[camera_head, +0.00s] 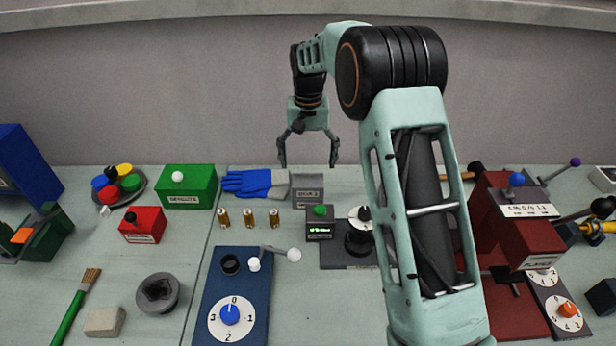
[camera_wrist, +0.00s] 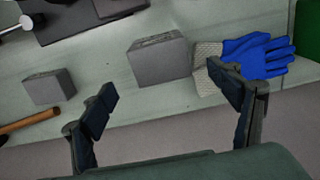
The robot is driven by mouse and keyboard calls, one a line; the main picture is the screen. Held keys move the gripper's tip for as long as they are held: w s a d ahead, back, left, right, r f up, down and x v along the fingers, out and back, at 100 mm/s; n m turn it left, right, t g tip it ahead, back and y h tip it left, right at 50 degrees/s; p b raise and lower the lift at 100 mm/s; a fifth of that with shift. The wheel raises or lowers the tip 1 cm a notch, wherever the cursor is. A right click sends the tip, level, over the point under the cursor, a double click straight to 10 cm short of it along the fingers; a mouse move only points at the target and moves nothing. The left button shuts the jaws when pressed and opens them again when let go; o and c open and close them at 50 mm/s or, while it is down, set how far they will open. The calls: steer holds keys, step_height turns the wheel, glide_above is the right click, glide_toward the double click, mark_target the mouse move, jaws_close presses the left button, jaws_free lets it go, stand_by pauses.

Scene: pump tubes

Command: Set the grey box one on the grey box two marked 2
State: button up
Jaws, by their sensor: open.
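A larger grey box (camera_head: 307,187) with a label too small to read stands at the back of the table beside the blue gloves. It also shows in the wrist view (camera_wrist: 160,62), ahead between the fingers. A smaller grey box (camera_wrist: 48,88) shows at the left of the wrist view; in the head view it is hidden, apparently behind my arm. I cannot read for sure which box is marked 2. My gripper (camera_head: 308,160) is open and empty, pointing down above and behind the larger box, touching nothing. It also shows in the wrist view (camera_wrist: 167,88).
Blue gloves (camera_head: 250,184) with grey cuffs lie against the larger box's left side. A green box (camera_head: 187,188) stands farther left. Brass cylinders (camera_head: 248,218) and a black device with a green knob (camera_head: 320,222) stand in front. A wooden handle (camera_wrist: 28,124) lies near the smaller box.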

mark_target(308, 180)
step_height(308, 180, up, 4)
steer(key=shift+r, duration=0.1)
stand_by(0.4)
